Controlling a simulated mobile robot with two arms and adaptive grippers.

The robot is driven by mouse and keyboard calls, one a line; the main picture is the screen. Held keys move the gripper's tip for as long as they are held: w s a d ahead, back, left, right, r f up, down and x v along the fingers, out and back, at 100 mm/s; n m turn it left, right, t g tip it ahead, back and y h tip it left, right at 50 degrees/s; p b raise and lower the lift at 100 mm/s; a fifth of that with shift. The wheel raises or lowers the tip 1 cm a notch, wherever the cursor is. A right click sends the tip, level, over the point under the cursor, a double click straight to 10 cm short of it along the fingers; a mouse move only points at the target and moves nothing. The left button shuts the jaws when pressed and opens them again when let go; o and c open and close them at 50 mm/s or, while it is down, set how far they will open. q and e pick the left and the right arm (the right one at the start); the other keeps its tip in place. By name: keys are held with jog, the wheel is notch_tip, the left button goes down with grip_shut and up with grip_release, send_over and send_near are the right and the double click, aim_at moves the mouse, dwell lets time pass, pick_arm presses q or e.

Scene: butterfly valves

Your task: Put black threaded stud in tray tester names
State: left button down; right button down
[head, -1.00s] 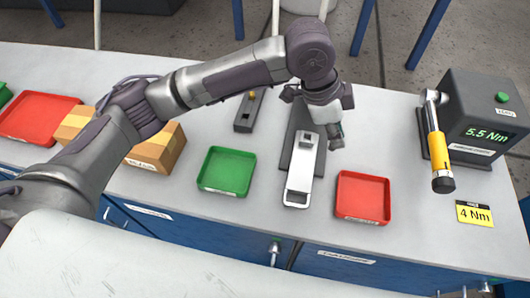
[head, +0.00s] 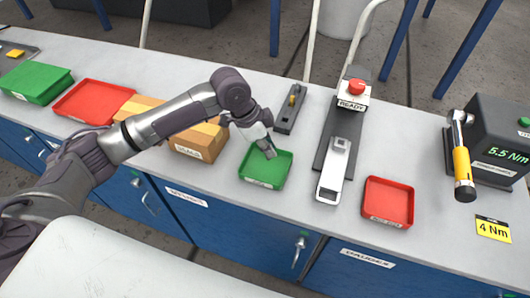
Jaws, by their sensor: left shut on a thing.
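My left gripper (head: 266,150) is over the small green tray (head: 262,183), pointing down at its back part. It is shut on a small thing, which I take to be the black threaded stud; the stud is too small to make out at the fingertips. The tester (head: 332,170) is a grey and white device right of the green tray. A small red tray (head: 388,203) lies right of the tester. My right gripper is not in view.
A grey fixture with a yellow part (head: 291,108) stands behind the green tray. Cardboard boxes (head: 195,143), a larger red tray (head: 92,103) and a green bin (head: 36,83) are at left.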

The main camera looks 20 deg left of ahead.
pick_arm(q)
jog(key=shift+a+f, duration=0.4)
jog(key=shift+f, duration=0.1)
notch_tip(320, 180, down, 3)
jog(key=shift+f+p, duration=0.1)
jog(key=shift+p, duration=0.5)
jog(key=shift+f, duration=0.55)
jog(key=c, duration=1.2)
grip_release()
jog(key=shift+o, duration=0.2)
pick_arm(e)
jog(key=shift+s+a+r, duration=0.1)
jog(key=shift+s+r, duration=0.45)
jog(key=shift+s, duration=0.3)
pick_arm(q)
jog(key=shift+w+r, duration=0.1)
